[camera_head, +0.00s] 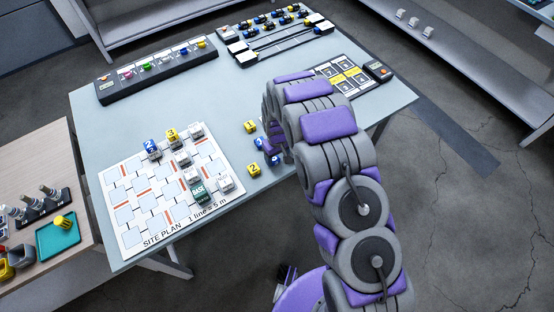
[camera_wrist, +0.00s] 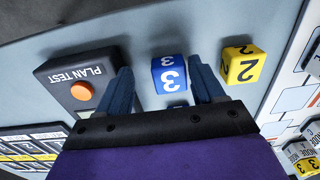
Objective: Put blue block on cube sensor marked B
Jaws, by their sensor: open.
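A blue block marked 3 (camera_wrist: 169,73) lies on the table. In the wrist view it shows between the two fingers of my gripper (camera_wrist: 162,66), with a gap on each side. How far below the fingertips it lies is unclear. In the head view, my gripper (camera_head: 272,147) is low over the table, with blue blocks (camera_head: 259,144) (camera_head: 275,160) beside it. Another blue block (camera_head: 151,145) stands on the site plan. Grey-white cubes (camera_head: 225,184) stand on the site plan too; I cannot read which is marked B. My gripper is open and empty.
Yellow blocks marked 2 (camera_head: 254,169) and 1 (camera_head: 250,127) lie close to my gripper. The site plan board (camera_head: 130,230) is to the left, with a yellow block (camera_head: 171,134) on it. A PLAN TEST box (camera_wrist: 65,70) with an orange button stands near the blue block in the wrist view.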

